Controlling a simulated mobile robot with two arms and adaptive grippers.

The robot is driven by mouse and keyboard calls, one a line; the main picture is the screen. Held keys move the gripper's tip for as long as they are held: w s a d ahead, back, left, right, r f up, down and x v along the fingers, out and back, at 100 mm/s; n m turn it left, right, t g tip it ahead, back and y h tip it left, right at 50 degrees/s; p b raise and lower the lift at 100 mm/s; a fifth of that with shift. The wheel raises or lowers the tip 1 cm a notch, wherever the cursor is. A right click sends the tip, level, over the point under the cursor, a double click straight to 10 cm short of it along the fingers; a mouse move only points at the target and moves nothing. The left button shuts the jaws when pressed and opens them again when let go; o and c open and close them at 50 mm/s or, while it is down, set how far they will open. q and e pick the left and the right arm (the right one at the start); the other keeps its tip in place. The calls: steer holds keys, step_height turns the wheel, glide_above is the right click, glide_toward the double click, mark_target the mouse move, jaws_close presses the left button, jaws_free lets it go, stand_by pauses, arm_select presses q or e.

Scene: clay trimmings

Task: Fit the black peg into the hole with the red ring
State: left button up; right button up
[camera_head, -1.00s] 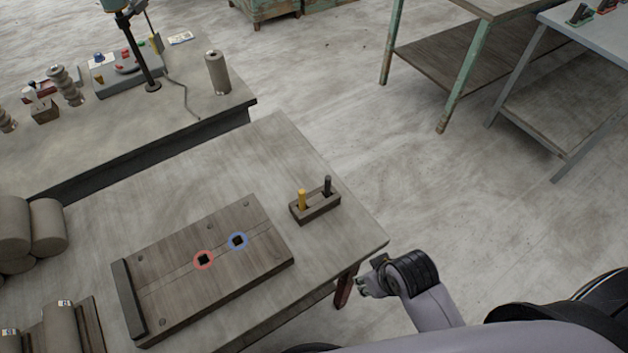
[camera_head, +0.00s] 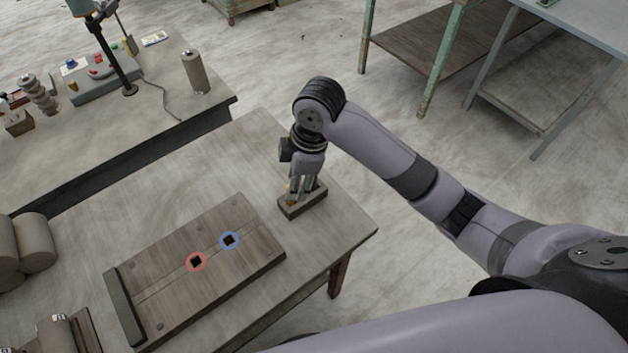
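The wooden board (camera_head: 180,293) lies on the table with two dark square holes. The hole with the red ring (camera_head: 196,262) is left of the hole with the blue ring (camera_head: 229,240); both look empty. The small wooden peg holder (camera_head: 303,208) stands near the table's right edge. My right gripper (camera_head: 303,194) points down over the holder, its fingers around the pegs' place. The black peg is hidden by the fingers, and only a bit of yellow shows there. I cannot tell whether the fingers are closed. My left gripper is not in view.
Clay-coloured cylinders (camera_head: 33,241) lie at the table's left edge. A second bench (camera_head: 150,122) behind holds a lamp, a control box and a cylinder (camera_head: 193,72). The table between the board and that bench is clear.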

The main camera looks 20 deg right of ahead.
steer(key=w+d+r+n+h, duration=0.25)
steer(key=w+d+r, duration=0.25)
steer(key=r, duration=0.4)
steer(key=n+p, duration=0.1)
steer(key=p, duration=0.1)
glide_above(314, 183)
steer(key=shift+g, duration=0.4)
steer(key=f, duration=1.1)
steer(key=shift+w+a+f, duration=0.1)
steer(key=shift+w+f, duration=0.05)
steer(key=shift+w, duration=0.1)
steer(key=shift+f, duration=0.6)
steer(key=f, duration=0.1)
steer(key=f+p, duration=0.1)
steer(key=f, duration=0.2)
steer(key=shift+w+d+f, duration=0.15)
steer(key=shift+d, duration=0.1)
jaws_close()
